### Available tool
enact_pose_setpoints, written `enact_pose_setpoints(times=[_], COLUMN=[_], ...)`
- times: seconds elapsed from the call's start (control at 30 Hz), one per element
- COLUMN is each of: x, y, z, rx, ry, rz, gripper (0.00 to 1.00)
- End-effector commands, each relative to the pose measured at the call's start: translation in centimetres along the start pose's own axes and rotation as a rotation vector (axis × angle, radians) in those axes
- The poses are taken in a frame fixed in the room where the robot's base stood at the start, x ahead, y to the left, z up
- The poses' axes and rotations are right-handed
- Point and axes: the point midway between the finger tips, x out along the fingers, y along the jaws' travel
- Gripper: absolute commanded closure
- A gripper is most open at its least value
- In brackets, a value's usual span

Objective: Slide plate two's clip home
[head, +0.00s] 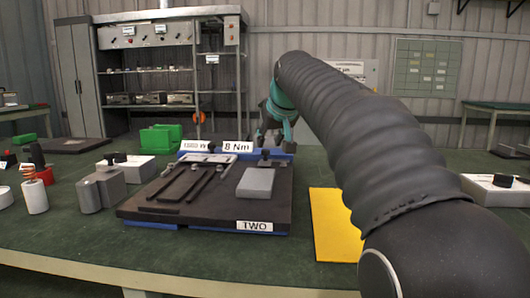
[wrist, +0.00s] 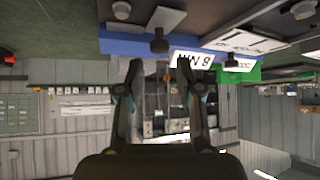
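Plate two (head: 215,222) is a dark slab on a blue base, with a "TWO" label (head: 254,226) at its front. A grey block (head: 256,182) sits on its right half. At its back right edge is a small grey flat piece with a black knob (head: 265,154), possibly the clip; the knob also shows in the wrist view (wrist: 159,46). My gripper (head: 277,137) is behind that edge, partly hidden by the plate's back. In the wrist view, my gripper (wrist: 158,68) is open and empty, its fingertips apart from the knob.
An "8 Nm" label (head: 237,147) stands at the plate's back. A yellow sheet (head: 335,225) lies right of the plate, beneath my arm. A green bin (head: 160,138) is behind. The front table strip is clear.

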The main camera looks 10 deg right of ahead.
Motion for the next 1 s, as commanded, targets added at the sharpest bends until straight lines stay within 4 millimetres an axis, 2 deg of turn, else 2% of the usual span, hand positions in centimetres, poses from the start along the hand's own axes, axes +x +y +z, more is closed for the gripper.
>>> enact_pose_setpoints(times=[0.1,0.33,0.5,0.77,0.8,0.93,1.0], x=[2.3,5.3,6.2,6.3,6.3,6.3,6.3], y=[0.0,0.1,0.1,0.1,0.1,0.1,0.1], z=[0.1,0.1,0.0,0.0,0.0,0.0,0.0], rx=[0.000,0.001,0.001,0.001,0.001,0.001,0.001], ry=[-0.003,-0.001,0.000,0.000,0.000,0.000,0.000], rz=[0.000,0.000,0.001,0.001,0.001,0.001,0.001], gripper=[0.64,0.64,0.64,0.64,0.67,0.99,1.00])
